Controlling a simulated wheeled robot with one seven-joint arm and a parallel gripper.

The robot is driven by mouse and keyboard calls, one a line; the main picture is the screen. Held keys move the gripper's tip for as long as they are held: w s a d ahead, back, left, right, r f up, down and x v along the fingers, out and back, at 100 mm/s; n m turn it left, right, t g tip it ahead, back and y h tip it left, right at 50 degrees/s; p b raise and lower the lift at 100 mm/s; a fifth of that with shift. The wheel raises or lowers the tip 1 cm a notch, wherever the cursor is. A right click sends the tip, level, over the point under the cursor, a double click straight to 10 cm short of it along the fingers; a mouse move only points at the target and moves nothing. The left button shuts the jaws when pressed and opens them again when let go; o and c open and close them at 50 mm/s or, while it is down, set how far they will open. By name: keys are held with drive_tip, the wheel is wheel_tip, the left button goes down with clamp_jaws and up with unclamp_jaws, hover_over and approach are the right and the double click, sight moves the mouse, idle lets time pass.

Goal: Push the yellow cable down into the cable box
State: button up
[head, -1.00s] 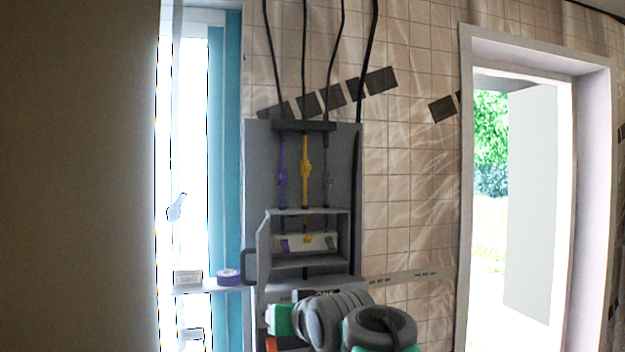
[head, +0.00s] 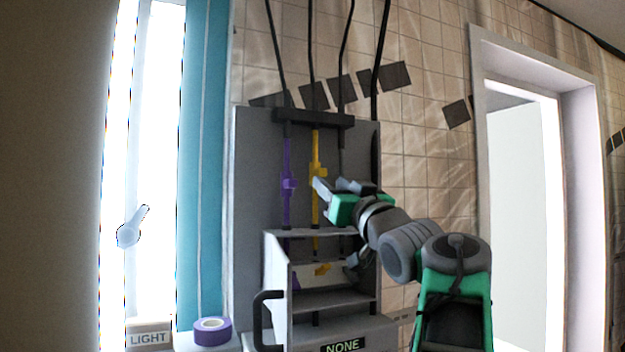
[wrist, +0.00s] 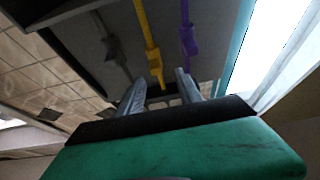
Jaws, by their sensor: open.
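The yellow cable (head: 316,147) hangs in front of the grey back panel, between a purple cable (head: 287,170) and a grey one. It runs down into the open cable box (head: 335,300); a yellow piece (head: 322,269) shows inside. My gripper (head: 335,186) is open and empty, with its fingers at the yellow cable's thicker lower part, above the box. In the wrist view the yellow cable (wrist: 147,32) runs down the picture towards the gap between my fingertips (wrist: 158,88). I cannot tell whether it lies between them or beyond them. My gripper partly hides the grey cable.
The box's door stands open at its left, with a dark handle (head: 262,320). A dark bar (head: 312,118) crosses above the cables. A purple tape roll (head: 212,331) and a "LIGHT" label (head: 149,338) are at lower left. A doorway stands at the right.

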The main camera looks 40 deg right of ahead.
sight(323, 174)
drive_tip(key=p+x, duration=0.1)
drive_tip(key=x, duration=0.2)
drive_tip(key=d+p+x, duration=0.1)
drive_tip(key=p+x, duration=0.1)
drive_tip(key=x, duration=0.1)
drive_tip(key=shift+w+d+r, duration=0.1)
drive_tip(key=shift+w+r, duration=0.1)
drive_tip(key=shift+r, duration=0.1)
drive_tip(key=shift+c, duration=0.5)
clamp_jaws()
idle(0.5)
